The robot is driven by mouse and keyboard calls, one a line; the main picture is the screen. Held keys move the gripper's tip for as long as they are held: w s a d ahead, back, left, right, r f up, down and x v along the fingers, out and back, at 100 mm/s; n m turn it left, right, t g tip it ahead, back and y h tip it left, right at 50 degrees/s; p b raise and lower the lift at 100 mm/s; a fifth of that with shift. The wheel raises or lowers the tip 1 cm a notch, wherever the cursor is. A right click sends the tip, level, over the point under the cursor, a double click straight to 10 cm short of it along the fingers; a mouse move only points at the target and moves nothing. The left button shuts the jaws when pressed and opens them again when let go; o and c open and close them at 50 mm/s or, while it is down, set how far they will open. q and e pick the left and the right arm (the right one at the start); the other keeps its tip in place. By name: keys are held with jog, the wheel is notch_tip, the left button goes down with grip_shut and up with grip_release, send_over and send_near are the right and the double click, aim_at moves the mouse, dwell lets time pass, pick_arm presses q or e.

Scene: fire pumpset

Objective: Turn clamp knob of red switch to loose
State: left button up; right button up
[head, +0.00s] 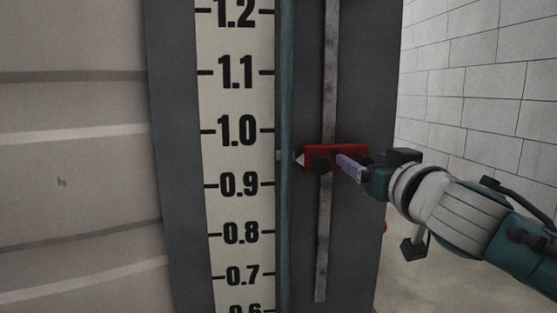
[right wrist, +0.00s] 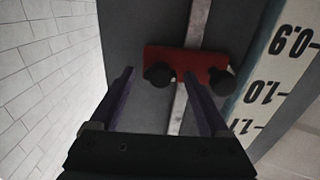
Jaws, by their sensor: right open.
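The red switch (head: 346,149) is a red block on a vertical metal rail, with a pale pointer tip at its left end, between 0.9 and 1.0 on the scale. The right wrist view shows the red switch (right wrist: 205,66) with two black clamp knobs, one at the left (right wrist: 160,75) and one at the right (right wrist: 222,81). My right gripper (head: 341,161) is in front of the switch. In the right wrist view its open fingers (right wrist: 160,76) appear on either side of the left knob, with gaps. I cannot tell whether the fingertips reach around it. My left gripper is not in view.
The metal rail (head: 328,80) runs up a dark grey panel (head: 365,60). A white scale board (head: 237,105) and a thin bluish pipe (head: 286,90) stand left of it. A tiled wall (head: 480,85) and open floor lie to the right.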

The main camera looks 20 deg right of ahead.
grip_shut()
dwell(0.5)
jog(key=shift+n, duration=0.3)
jog(key=n, duration=0.4)
jog(key=shift+a+p, duration=0.1)
jog(key=shift+p, duration=0.3)
jog(key=n, duration=0.4)
jog(key=shift+n+p, duration=0.3)
jog(key=shift+n, duration=0.1)
jog(key=n, duration=0.4)
jog(key=shift+a+f+n+p, duration=0.1)
jog(key=shift+n+p, duration=0.2)
jog(key=shift+f+n, duration=0.1)
jog(key=shift+n, duration=2)
